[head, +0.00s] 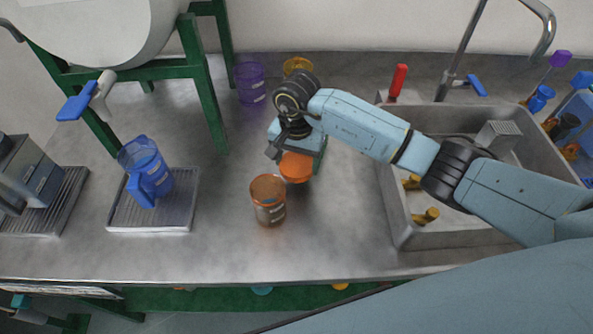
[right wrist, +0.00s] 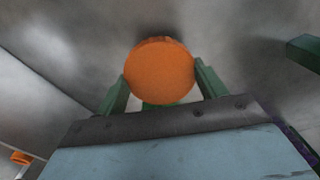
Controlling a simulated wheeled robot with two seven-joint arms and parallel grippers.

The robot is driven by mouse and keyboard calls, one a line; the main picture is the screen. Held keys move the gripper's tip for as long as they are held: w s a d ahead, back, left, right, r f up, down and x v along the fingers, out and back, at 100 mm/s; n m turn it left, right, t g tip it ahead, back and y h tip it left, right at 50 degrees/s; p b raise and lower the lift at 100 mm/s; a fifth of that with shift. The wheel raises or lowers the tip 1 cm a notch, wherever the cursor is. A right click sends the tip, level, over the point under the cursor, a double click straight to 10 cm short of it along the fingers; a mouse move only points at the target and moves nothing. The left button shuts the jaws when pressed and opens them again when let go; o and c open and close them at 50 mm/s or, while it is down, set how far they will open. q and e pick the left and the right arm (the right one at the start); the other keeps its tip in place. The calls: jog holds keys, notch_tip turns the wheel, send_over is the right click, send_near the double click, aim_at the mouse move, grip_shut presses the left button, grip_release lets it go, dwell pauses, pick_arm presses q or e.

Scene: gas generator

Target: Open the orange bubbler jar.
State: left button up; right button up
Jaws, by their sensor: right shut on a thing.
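The orange bubbler jar (head: 268,203) stands upright on the metal counter, a see-through amber jar with a pale label. Its top looks uncovered. My right gripper (head: 296,160) is just behind and to the right of the jar, shut on a round orange lid (head: 296,167). The lid is apart from the jar in the picture; its exact height over the counter is hard to tell. In the right wrist view the orange lid (right wrist: 160,70) sits between the two green fingers (right wrist: 158,92). My left gripper is not in view.
A blue jug (head: 146,175) stands on a ridged tray (head: 178,215) to the left. A purple jar (head: 250,85) and a yellow jar (head: 298,65) stand behind. A sink (head: 400,232) lies to the right. The counter in front of the jar is clear.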

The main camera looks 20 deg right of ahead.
aim_at(297, 172)
jog(key=shift+f, duration=0.65)
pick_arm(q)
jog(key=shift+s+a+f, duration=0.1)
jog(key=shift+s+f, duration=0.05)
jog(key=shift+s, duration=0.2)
pick_arm(e)
jog(key=shift+f, duration=1.55)
jog(key=shift+f+b, duration=0.15)
jog(key=shift+b, duration=0.2)
jog(key=o, duration=1.1)
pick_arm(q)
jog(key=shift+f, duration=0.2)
